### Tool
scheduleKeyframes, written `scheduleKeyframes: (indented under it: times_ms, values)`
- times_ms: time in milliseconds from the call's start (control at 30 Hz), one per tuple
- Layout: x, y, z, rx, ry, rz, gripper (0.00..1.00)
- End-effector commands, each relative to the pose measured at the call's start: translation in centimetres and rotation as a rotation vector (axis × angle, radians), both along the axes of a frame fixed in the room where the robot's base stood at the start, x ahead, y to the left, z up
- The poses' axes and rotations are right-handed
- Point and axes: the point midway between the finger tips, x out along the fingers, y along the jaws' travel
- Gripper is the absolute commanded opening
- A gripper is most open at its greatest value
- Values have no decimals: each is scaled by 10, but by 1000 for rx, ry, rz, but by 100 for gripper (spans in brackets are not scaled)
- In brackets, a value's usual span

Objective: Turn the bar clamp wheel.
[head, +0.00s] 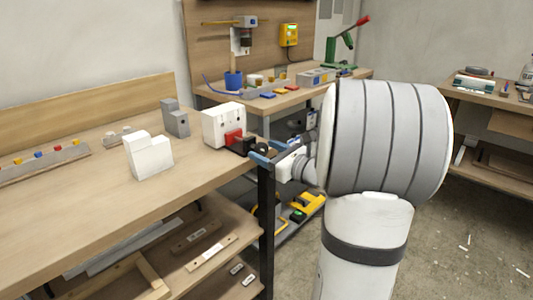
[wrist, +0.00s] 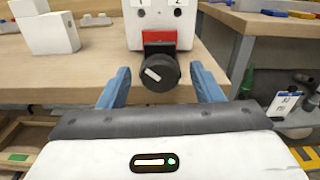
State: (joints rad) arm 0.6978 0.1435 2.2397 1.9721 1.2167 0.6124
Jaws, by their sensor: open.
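A black round knob (wrist: 157,72) with a white bar mark sits on the front of a red block (wrist: 160,38). The red block is on a white box (wrist: 186,14) with labels 1 and 2. The knob is the only wheel-like part near me; I cannot tell whether it belongs to a bar clamp. My gripper (wrist: 161,71) is open, with one blue finger on each side of the knob and visible gaps between. In the head view, the white box (head: 221,124) and red block (head: 233,137) stand at the bench edge, beside my gripper (head: 262,157).
White blocks (head: 149,157) and a grey block (head: 175,119) stand on the wooden bench (head: 80,210) to the left. A second bench with a blue cup (head: 233,80) and a green press (head: 343,50) is behind. Shelves with yellow tools lie below.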

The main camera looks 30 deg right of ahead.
Motion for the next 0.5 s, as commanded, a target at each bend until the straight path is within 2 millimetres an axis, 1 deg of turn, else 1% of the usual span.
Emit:
scheduleKeyframes:
  times_ms: [100,133,500]
  values:
    - [0,0,0,0,0,0,59]
    - [0,0,0,0,0,1,58]
    - [0,1,0,0,0,2,28]
